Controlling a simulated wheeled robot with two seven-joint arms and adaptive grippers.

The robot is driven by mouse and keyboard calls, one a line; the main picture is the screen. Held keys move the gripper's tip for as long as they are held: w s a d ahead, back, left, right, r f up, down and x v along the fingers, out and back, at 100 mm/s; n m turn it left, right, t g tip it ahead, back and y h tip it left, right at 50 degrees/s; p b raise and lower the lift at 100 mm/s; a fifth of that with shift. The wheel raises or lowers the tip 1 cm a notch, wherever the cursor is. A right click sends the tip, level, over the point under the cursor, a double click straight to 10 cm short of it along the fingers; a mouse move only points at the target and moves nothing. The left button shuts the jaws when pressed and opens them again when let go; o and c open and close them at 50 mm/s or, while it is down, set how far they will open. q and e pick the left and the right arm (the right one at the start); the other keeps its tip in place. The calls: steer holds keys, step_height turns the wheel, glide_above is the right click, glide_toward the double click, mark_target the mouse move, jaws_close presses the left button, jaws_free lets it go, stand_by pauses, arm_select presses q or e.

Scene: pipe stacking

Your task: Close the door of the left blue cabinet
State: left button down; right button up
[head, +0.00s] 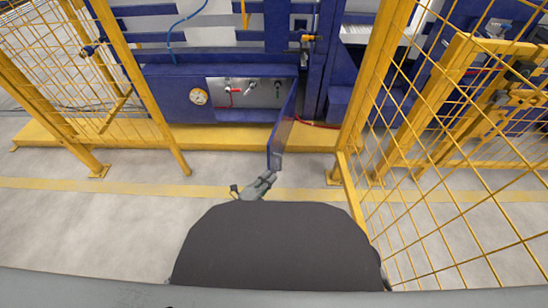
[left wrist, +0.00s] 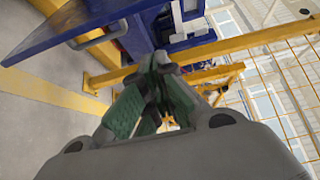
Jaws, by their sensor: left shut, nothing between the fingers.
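The door also shows at the upper left of the left wrist view (left wrist: 75,27). My left gripper (head: 272,175) is at the door's near lower edge. Its fingers are shut and empty, and they show in the left wrist view (left wrist: 160,62). I cannot tell whether they touch the door. My right gripper is not in view.
Yellow mesh fences stand on the left (head: 70,90) and right (head: 440,170), with posts close on both sides. A yellow platform edge (head: 230,137) runs below the cabinet. The grey floor (head: 120,215) between the fences is clear.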

arm_select(q)
steer(key=shift+r, duration=0.1)
steer(key=shift+w+d, duration=0.1)
steer(key=shift+w, duration=0.05)
